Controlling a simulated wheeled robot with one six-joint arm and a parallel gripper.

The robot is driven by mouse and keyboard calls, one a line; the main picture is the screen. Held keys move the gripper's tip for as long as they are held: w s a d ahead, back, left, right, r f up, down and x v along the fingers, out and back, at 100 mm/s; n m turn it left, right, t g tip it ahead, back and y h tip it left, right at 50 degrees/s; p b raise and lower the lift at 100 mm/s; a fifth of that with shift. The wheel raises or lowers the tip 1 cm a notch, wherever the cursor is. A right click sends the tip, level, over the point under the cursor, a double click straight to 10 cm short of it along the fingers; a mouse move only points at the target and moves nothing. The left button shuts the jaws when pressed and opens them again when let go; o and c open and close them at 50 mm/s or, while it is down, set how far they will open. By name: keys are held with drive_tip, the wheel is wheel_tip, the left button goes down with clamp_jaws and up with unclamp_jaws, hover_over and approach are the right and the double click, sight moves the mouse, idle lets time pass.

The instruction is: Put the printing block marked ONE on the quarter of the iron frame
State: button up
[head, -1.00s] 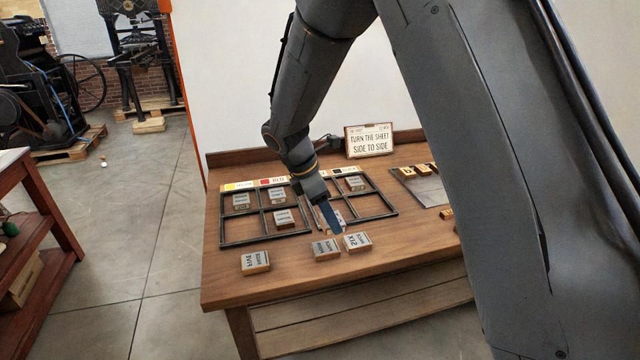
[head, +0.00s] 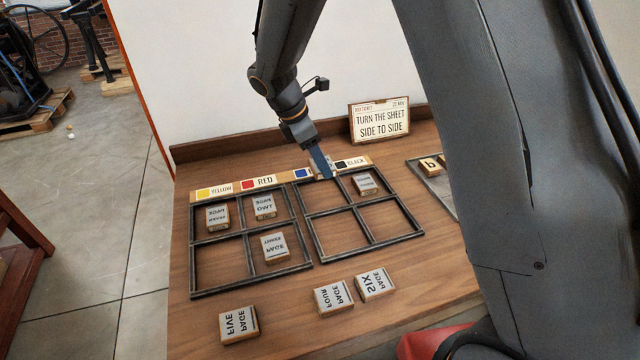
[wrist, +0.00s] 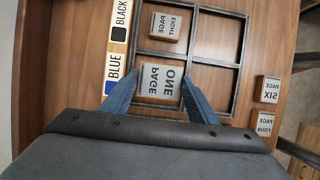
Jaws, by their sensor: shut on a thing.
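My gripper (wrist: 157,88) is shut on the block marked PAGE ONE (wrist: 161,82), seen from above in the wrist view, a grey face with mirrored letters. In the head view my gripper (head: 322,170) is at the back of the right iron frame (head: 341,208), near its back left quarter, and mostly hides the block. In the wrist view the block shows over that quarter, near the label strip; its height above the table is hard to tell. The block marked EIGHT (head: 364,184) sits in the back right quarter. Both front quarters are empty.
The left iron frame (head: 242,233) holds several blocks; its front left quarter is empty. The colour label strip (head: 281,180) runs behind both frames. Blocks FIVE (head: 238,324), FOUR (head: 333,298) and SIX (head: 374,283) lie in front. A sign (head: 380,122) stands at the back.

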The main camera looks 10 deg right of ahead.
wheel_tip(320, 180, down, 9)
drive_tip(key=shift+f+p, duration=0.15)
drive_tip(key=shift+p, duration=0.95)
drive_tip(key=shift+f, duration=0.1)
drive_tip(key=shift+f, duration=0.1)
drive_tip(key=o, duration=1.1)
drive_tip(key=shift+s, duration=0.1)
drive_tip(key=w+b+v, duration=0.1)
drive_tip(key=b+v, duration=0.2)
drive_tip(key=v, duration=0.9)
drive_tip(key=s+d+r+m+y, duration=0.1)
drive_tip(key=s+d+m+y, duration=0.1)
drive_tip(key=s+d+m, duration=0.6)
drive_tip(key=s+d+r+m+y, duration=0.1)
drive_tip(key=s+d+m+y, duration=0.1)
drive_tip(key=s+d+m, duration=0.6)
drive_tip(key=s+m, duration=0.4)
drive_tip(key=s, duration=0.1)
drive_tip(key=shift+s, duration=0.4)
